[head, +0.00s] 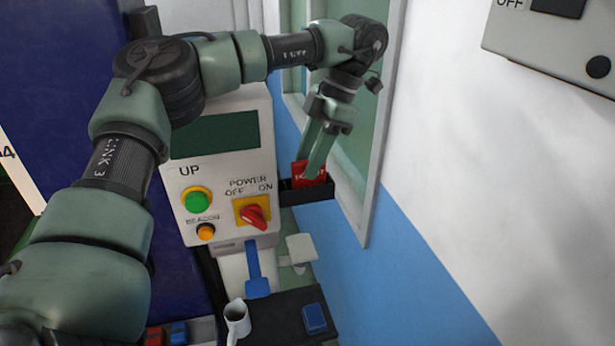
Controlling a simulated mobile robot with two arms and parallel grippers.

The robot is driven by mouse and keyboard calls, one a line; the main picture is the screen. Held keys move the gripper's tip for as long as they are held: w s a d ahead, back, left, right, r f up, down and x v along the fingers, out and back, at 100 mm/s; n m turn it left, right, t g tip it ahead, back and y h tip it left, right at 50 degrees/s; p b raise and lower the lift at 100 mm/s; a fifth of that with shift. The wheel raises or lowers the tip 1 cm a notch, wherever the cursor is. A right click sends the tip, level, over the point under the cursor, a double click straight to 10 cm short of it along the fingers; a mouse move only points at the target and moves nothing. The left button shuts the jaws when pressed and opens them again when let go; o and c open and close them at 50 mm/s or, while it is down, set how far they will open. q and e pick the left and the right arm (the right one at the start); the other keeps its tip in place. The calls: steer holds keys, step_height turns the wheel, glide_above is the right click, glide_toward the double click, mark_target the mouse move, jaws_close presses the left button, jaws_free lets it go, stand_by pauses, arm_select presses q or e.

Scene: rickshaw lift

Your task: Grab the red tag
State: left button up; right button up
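The red tag (301,172) stands in a small black holder (308,190) fixed at the right side of the control box. Pale lettering shows on its face, partly covered. My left gripper (315,168) reaches down to the tag from above, with its fingers at the tag's upper part. One finger overlaps the tag in the view. I cannot tell whether the fingers are closed on it. The tag's lower part is hidden in the holder. My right gripper is not in view.
The control box (182,170) has a green UP button (197,201), an orange beacon button (206,232) and a red power switch (254,216). A window frame (372,150) is close behind my gripper. Below are a black surface (275,318), a white mug (237,318) and a blue item (314,318).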

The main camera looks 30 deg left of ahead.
arm_select(q)
steer(key=shift+a+f, duration=0.1)
steer(key=shift+f, duration=0.3)
steer(key=shift+w+f, duration=0.15)
jaws_close()
